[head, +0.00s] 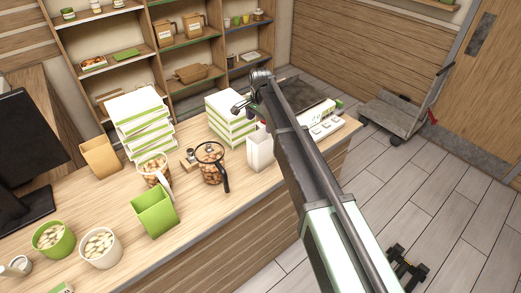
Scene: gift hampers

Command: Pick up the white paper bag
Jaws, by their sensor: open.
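The white paper bag (261,152) stands upright near the front edge of the wooden counter (225,205), close to its right end. My arm reaches in from the lower right and passes just right of the bag. My gripper (241,106) is at the arm's far end, above and beyond the bag, in front of a stack of white and green boxes (232,118). It is open and apart from the bag, and I see nothing in it. The gripper is small here and the fingers are hard to make out.
Left of the bag stand a glass jar (211,170), a second jar (153,172), a green bag (154,212), a brown bag (99,156) and tall stacked boxes (141,125). Buckets (100,248) and a monitor (25,150) are further left. Shelves (190,92) stand behind.

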